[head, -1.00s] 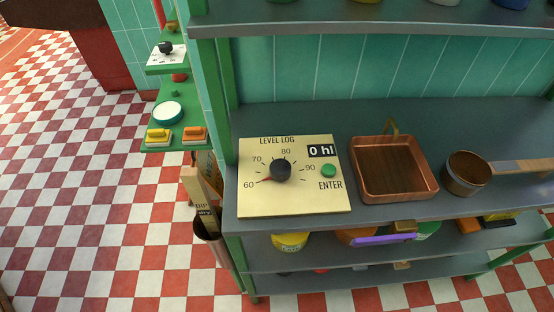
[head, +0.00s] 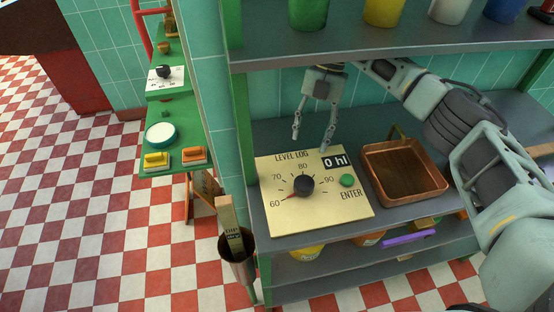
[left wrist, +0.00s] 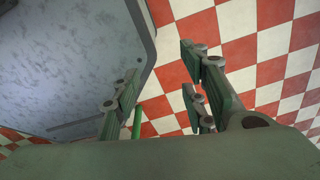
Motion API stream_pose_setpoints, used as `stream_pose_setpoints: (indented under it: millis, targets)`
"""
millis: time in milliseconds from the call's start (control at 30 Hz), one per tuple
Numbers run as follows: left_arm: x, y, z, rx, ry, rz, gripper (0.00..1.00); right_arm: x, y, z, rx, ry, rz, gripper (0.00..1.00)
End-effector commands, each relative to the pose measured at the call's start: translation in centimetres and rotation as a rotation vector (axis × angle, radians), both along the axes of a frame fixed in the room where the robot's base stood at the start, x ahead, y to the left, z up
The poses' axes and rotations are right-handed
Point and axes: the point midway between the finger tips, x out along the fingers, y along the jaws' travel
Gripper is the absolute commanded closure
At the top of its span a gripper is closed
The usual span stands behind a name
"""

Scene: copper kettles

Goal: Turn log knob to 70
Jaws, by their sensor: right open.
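The level log panel (head: 345,208) is a cream plate on the shelf unit's middle shelf. Its black log knob (head: 303,185) has a red pointer directed at the 60 mark, and the display (head: 334,161) reads 0 hl. A green ENTER button (head: 347,180) is right of the knob. My right gripper (head: 312,142) is open and empty, with its fingers pointing down above the panel's far edge, beyond the knob and apart from it. My left gripper (left wrist: 165,100) shows only in the left wrist view, open and empty, with checkered floor behind it.
A copper tray (head: 404,172) stands right of the panel, close to my right arm. The upper shelf (head: 400,38) with several colored pots is just above my right gripper. A green side shelf (head: 180,128) with yellow and orange switches is at the left.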

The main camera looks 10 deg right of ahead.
Motion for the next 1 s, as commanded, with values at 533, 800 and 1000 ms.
stream_pose_setpoints:
  millis: [533,800,1000]
  targets:
    - [-1.0,-2.6,3.2,-0.030,0.012,-0.001,0.60,-5.7,1.8,0.5,-0.058,0.014,0.036,0.52]
    - [-0.4,-0.8,5.3,-0.009,0.005,0.000,0.60,-10.0,4.1,0.5,-0.058,0.014,0.033,0.52]
    - [0.2,-0.6,6.3,-0.008,-0.002,0.003,0.60,-11.3,4.9,-0.3,-0.057,0.015,0.029,0.52]
